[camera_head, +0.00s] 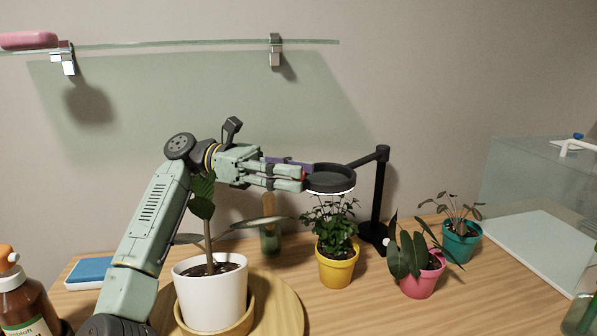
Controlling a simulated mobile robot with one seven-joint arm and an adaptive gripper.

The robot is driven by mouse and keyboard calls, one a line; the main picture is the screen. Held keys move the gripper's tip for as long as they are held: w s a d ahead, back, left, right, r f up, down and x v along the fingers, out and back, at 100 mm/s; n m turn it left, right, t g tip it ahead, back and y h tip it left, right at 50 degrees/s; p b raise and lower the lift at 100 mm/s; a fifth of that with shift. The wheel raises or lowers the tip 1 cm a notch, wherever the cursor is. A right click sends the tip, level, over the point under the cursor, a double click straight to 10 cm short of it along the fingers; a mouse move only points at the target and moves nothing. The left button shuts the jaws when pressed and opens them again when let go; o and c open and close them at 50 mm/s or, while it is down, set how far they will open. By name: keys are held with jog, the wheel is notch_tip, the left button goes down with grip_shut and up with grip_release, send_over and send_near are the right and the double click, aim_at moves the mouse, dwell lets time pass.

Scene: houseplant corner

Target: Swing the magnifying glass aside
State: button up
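The magnifying glass (331,180) is a dark round head with a bright white lower rim, held on a black jointed arm and upright post (379,195). It hangs over a leafy plant in a yellow pot (337,268). My gripper (303,179) reaches in from the left, its fingertips at the left edge of the head. I cannot tell whether they touch it or grip its rim. A purple piece (288,162) and a small red patch show by the fingers; what they belong to is unclear.
A large plant in a white pot (211,295) stands on a round wooden board (279,313) below my arm. Pink (422,280) and teal (460,245) pots stand right of the post, before a glass tank (535,205). A glass shelf (170,44) hangs above.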

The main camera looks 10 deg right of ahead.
jog(key=v, duration=0.6)
jog(key=shift+a, duration=0.15)
jog(key=shift+w, duration=0.15)
jog(key=shift+c, duration=0.2)
